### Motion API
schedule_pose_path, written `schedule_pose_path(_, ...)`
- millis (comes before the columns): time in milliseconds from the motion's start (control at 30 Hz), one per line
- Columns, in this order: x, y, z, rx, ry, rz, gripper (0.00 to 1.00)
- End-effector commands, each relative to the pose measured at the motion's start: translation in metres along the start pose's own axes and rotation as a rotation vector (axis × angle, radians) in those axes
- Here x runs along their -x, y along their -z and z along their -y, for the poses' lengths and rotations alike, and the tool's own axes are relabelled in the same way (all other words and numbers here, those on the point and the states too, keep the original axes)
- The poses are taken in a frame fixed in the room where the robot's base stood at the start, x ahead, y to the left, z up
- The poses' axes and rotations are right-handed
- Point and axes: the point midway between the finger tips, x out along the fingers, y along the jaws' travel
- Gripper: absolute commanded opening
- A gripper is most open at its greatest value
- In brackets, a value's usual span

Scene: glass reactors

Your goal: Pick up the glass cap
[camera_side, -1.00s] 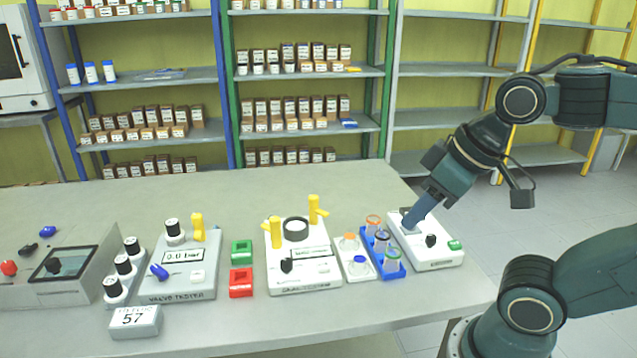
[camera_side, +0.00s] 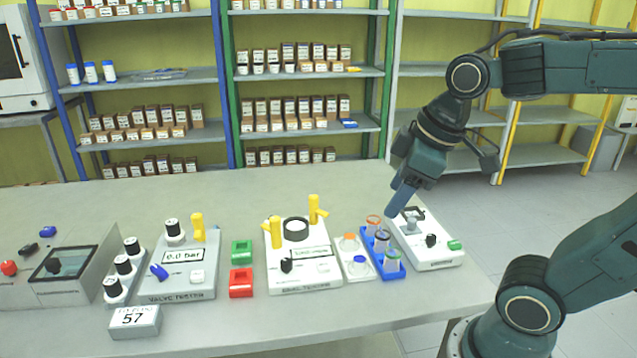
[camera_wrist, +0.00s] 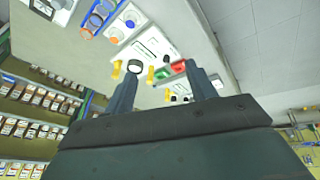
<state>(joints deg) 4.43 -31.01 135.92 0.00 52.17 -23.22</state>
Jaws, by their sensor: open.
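My gripper (camera_side: 396,207) is open, with its fingers pointing down in the side view, above the blue rack and left of the white device at the right. In the wrist view the two fingers stand apart, with no object held between the fingertips (camera_wrist: 162,66). Small caps, one orange-ringed (camera_side: 349,242) and one blue-ringed (camera_side: 360,266), sit on a white tray (camera_side: 352,278); I cannot tell for sure which is the glass cap. The tray also shows in the wrist view with the orange ring (camera_wrist: 115,39) and blue ring (camera_wrist: 130,23).
The blue rack (camera_side: 396,274) holds several clear glass pieces close to the tray. The white device (camera_side: 440,262) has a grey part (camera_side: 412,216) on top. Left of the tray stands a tester with yellow handles (camera_side: 276,232). The table behind these is clear.

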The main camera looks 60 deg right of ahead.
Motion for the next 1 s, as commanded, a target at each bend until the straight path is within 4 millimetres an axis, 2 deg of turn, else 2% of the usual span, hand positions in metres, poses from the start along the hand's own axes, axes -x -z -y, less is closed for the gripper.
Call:
schedule_pose_path(200, -0.018, 0.025, -0.029, 0.249, 0.022, 0.077, 0.56)
schedule_pose_path(500, -0.053, 0.051, -0.071, 0.598, 0.090, 0.156, 0.56)
schedule_pose_path(800, -0.100, 0.064, -0.118, 0.941, 0.198, 0.204, 0.56)
schedule_pose_path(1000, -0.137, 0.064, -0.148, 1.163, 0.287, 0.211, 0.56)
